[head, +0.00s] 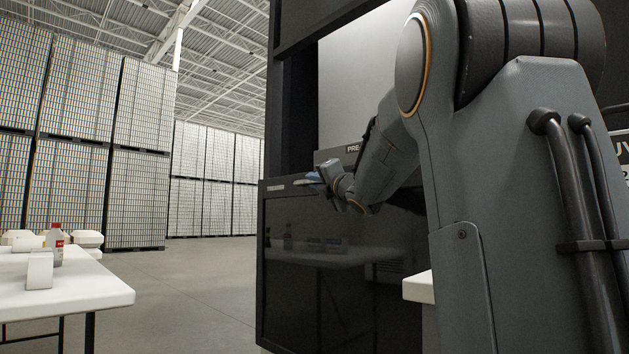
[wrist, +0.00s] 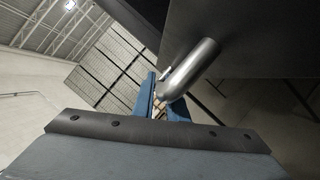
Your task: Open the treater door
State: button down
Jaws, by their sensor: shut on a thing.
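The treater door (head: 335,275) is a dark, glossy panel on the front of the black machine, left of my arm in the head view. A metal handle bar (wrist: 196,65) with a rounded end shows in the wrist view. My gripper (wrist: 162,100) has blue fingers and is shut on the handle's rounded end. In the head view my gripper (head: 316,178) is small, at the door's upper edge. I cannot tell whether the door stands slightly ajar.
A white table (head: 75,297) with a bottle (head: 56,245) and a small white box (head: 39,270) stands at the left. Tall stacks of cans (head: 140,155) stand behind. Clear floor (head: 205,285) lies between the table and the machine.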

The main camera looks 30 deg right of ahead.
jog(key=shift+f+b, duration=0.55)
jog(key=shift+f, duration=0.35)
jog(key=c, duration=1.8)
grip_release()
jog(key=shift+o, duration=0.2)
jog(key=shift+s, duration=0.1)
jog(key=p+v, duration=0.2)
jog(key=v, duration=0.5)
jog(key=shift+s, duration=0.4)
jog(key=shift+f, duration=0.1)
